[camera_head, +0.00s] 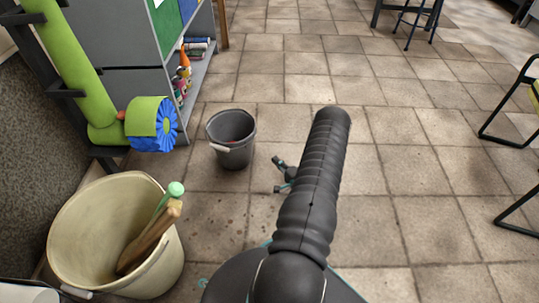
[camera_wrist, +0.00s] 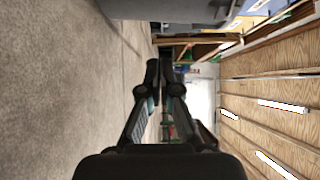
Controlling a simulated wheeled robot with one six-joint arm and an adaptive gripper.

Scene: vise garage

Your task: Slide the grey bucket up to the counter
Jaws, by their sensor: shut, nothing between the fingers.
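The grey bucket (camera_head: 232,148) stands upright on the tiled floor in the head view, left of centre, with a pale grip on its handle. My gripper (camera_head: 277,174) is low to the right of the bucket, with a gap between them, and is partly hidden behind my arm. In the wrist view my gripper (camera_wrist: 159,72) is shut and empty, and the bucket does not show. No counter can be made out for certain. A grey cabinet with shelves (camera_head: 125,38) stands behind and left of the bucket.
A large cream bin (camera_head: 80,218) holding wooden pieces stands front left. A green tube with a blue end (camera_head: 152,124) juts out near the cabinet. Chair legs (camera_head: 510,125) are at the right edge.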

